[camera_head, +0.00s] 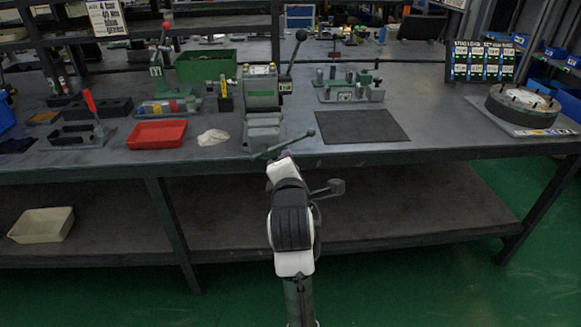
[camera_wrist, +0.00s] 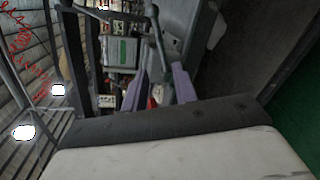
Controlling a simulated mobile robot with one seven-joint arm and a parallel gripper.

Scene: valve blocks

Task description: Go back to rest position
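My gripper (camera_wrist: 158,88) shows in the wrist view as two purple fingers standing apart, with a gap between them. A small red and white shape shows in that gap, and it looks like background rather than something held. In the head view my arm stands in the middle, in front of the workbench (camera_head: 440,125), with its white and black links at the bench's front edge. The fingers cannot be made out there. The wrist view is steeply tilted and shows a grey and green block (camera_wrist: 122,52) beyond the fingers.
A grey-green lever fixture (camera_head: 262,90) stands on the bench just beyond my arm. A red tray (camera_head: 157,134) and a white crumpled piece (camera_head: 213,137) lie left of it. A dark mat (camera_head: 360,126) lies right. A lower shelf (camera_head: 380,205) runs underneath; green floor is in front.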

